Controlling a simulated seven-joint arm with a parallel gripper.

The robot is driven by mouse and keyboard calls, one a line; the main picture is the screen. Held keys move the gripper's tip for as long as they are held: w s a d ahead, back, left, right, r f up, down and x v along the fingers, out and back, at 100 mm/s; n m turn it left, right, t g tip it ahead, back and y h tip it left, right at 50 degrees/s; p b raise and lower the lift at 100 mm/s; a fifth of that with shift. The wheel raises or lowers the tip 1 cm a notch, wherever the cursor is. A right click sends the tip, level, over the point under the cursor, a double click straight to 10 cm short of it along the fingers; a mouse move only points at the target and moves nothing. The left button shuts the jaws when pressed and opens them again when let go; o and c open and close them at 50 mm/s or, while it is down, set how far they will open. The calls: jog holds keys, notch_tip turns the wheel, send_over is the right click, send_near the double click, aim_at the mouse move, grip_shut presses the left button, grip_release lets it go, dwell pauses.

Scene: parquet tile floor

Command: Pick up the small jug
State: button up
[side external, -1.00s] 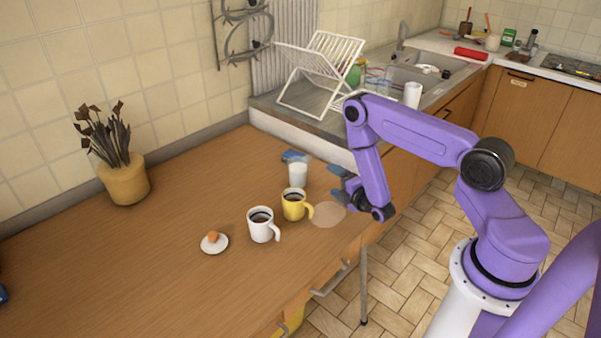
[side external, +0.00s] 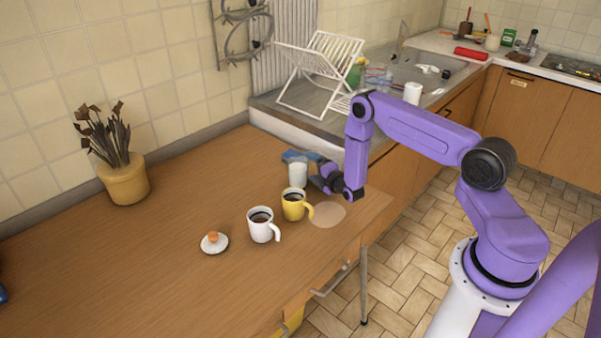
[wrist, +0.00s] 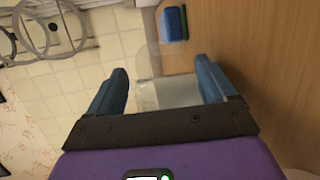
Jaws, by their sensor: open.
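The small jug (side external: 298,176) is a clear glass vessel with white contents, upright on the wooden table behind the yellow mug. My gripper (side external: 311,168) is low beside it on its right, turned sideways, with its open jaws facing the jug. In the wrist view the pale, see-through jug (wrist: 165,92) shows between the two blue fingers of my gripper (wrist: 161,68), with a gap on the left side. I cannot tell whether the right finger touches it. The near finger is partly hidden in the side view.
A yellow mug (side external: 293,205) and a white mug (side external: 261,226), both with dark drink, stand in front. A small white dish (side external: 214,243) holds an orange-brown item. A blue sponge (wrist: 173,24) lies beyond the jug. A plant pot (side external: 125,180) stands far left. The left tabletop is mostly clear.

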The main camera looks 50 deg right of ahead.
jog(key=shift+x, duration=2.2)
jog(key=shift+d, duration=0.1)
jog(key=c, duration=1.1)
